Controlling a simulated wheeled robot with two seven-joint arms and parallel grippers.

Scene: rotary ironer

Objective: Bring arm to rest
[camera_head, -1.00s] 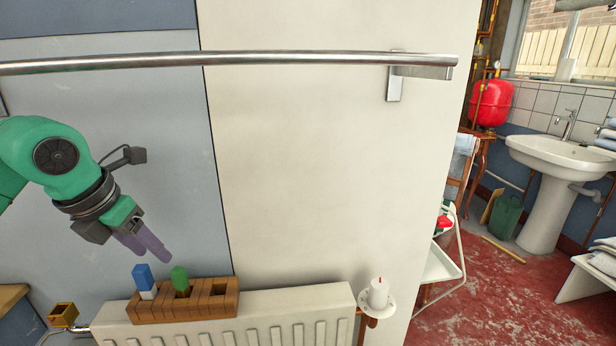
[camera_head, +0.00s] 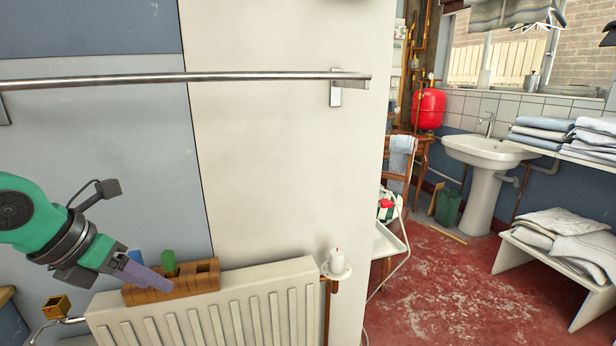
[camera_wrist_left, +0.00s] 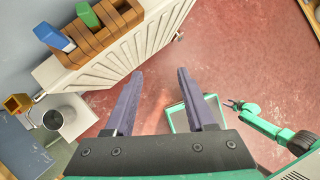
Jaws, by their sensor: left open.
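My left gripper (camera_head: 146,276) is open and empty. In the head view it comes in from the left, its purple fingers overlapping the wooden rack (camera_head: 205,279) on the radiator. In the left wrist view the left gripper (camera_wrist_left: 160,78) has its two fingers well apart, with only red floor between them. The rack stands clear of the fingers there, to the upper left. My right arm (camera_wrist_left: 262,122) also shows in the left wrist view, low over the floor. Its gripper (camera_wrist_left: 233,104) is too small to read.
A blue block (camera_wrist_left: 52,36) and a green block (camera_wrist_left: 88,15) stand in the rack. The white radiator (camera_head: 230,313) is below it. A metal rail (camera_head: 230,77) crosses the wall. Red floor (camera_head: 450,280) lies open at right.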

